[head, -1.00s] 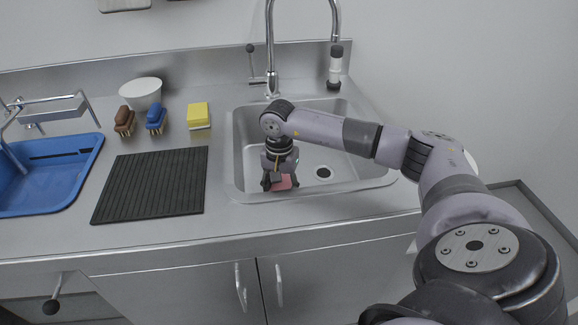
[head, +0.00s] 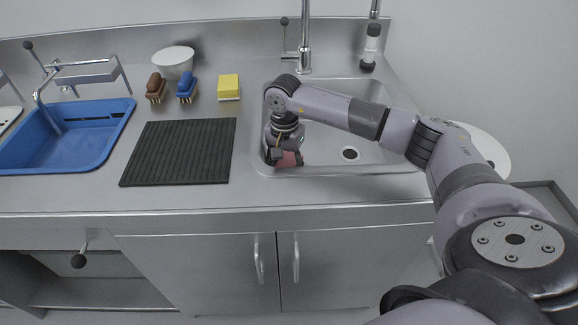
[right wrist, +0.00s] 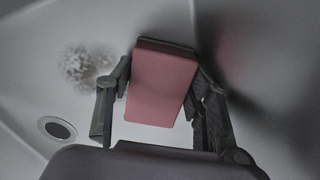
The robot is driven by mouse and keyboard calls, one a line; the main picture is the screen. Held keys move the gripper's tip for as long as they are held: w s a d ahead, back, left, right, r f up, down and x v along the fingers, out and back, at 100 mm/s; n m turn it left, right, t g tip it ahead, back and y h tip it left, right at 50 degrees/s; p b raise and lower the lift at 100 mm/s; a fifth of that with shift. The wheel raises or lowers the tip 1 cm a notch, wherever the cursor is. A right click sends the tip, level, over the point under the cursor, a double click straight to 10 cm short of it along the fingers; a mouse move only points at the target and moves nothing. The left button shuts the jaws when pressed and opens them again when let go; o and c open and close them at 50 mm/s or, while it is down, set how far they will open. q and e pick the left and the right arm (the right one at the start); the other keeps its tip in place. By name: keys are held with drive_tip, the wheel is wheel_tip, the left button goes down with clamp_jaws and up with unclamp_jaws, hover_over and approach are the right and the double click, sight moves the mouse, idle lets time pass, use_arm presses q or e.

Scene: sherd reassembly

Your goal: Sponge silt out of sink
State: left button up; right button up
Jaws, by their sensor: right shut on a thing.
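My right gripper (head: 284,157) is down inside the steel sink (head: 345,171), near its front left corner. It is shut on a pinkish-red sponge (head: 290,160). In the right wrist view the sponge (right wrist: 162,88) sits squarely between both fingers, over the pale sink floor. A grey, speckled patch of silt (right wrist: 88,66) shows to the left of the sponge, apart from it. In the head view I cannot make out the silt; my arm hides part of the basin. My left gripper is not in view.
The drain (head: 350,154) lies right of the gripper. A faucet (head: 304,55) stands behind the sink. Left of it are a black ribbed mat (head: 180,152), a yellow sponge (head: 229,87), blue (head: 187,87) and brown (head: 156,88) brushes, a white bowl (head: 173,60) and a blue basin (head: 65,135).

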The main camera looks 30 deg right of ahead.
drive_tip(key=shift+w+r, duration=0.1)
drive_tip(key=shift+a+r+p, duration=0.1)
drive_tip(key=shift+r+p, duration=0.5)
drive_tip(key=shift+r, duration=0.2)
wheel_tip(320, 180, up, 4)
drive_tip(key=shift+f+p, duration=0.25)
drive_tip(key=shift+p, duration=0.8)
drive_tip(key=shift+r, duration=0.4)
drive_tip(key=shift+r, duration=0.1)
drive_tip(key=shift+r+p, duration=1.15)
drive_tip(key=shift+r, duration=0.3)
